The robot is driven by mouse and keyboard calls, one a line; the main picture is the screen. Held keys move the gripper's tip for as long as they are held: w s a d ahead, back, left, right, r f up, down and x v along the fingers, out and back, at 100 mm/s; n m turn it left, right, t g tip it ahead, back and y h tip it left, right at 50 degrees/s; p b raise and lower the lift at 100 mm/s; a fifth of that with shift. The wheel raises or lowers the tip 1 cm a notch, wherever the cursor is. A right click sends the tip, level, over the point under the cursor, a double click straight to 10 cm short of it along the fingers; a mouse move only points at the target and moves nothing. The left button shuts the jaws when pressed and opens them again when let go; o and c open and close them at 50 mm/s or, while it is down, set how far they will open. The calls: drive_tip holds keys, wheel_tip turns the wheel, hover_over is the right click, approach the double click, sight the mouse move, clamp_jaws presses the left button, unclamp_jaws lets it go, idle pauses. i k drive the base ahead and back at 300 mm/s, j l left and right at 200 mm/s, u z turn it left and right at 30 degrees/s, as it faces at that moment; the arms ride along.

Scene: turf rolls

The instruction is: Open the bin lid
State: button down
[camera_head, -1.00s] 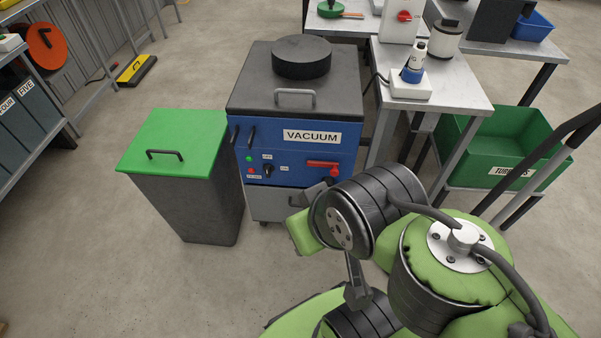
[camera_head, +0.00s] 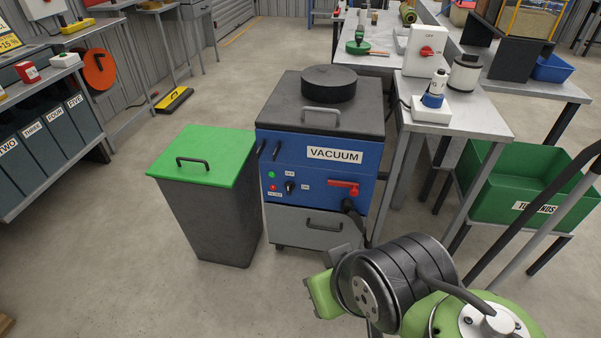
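The bin (camera_head: 217,219) is a dark grey, tapered box standing on the floor at the left of the middle. Its flat green lid (camera_head: 204,148) lies shut on top. A black bar handle (camera_head: 193,162) is on the lid near its front edge. My green and black arm shows at the lower right, apart from the bin. My gripper's fingers cannot be made out in this view; they are hidden or out of frame.
A blue and grey vacuum machine (camera_head: 318,172) stands close beside the bin on its right. A workbench (camera_head: 478,113) and a green tub (camera_head: 520,186) are further right. A shelf with labelled dark bins (camera_head: 50,137) is at the left. The floor (camera_head: 130,260) in front of the bin is clear.

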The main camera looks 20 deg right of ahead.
sight(207, 155)
drive_tip(key=i+u, duration=0.25)
drive_tip(key=u, duration=0.2)
drive_tip(key=i+l+u, duration=0.15)
drive_tip(key=i+u, duration=0.15)
drive_tip(key=u, duration=0.15)
drive_tip(key=i+l+u, duration=0.2)
drive_tip(key=u, duration=0.3)
drive_tip(key=i+l+u, duration=0.25)
drive_tip(key=u, duration=0.2)
drive_tip(key=i+l+u, duration=0.1)
drive_tip(key=l+u, duration=0.35)
drive_tip(key=i+l+u, duration=0.1)
drive_tip(key=l+u, duration=0.2)
drive_tip(key=u, duration=0.15)
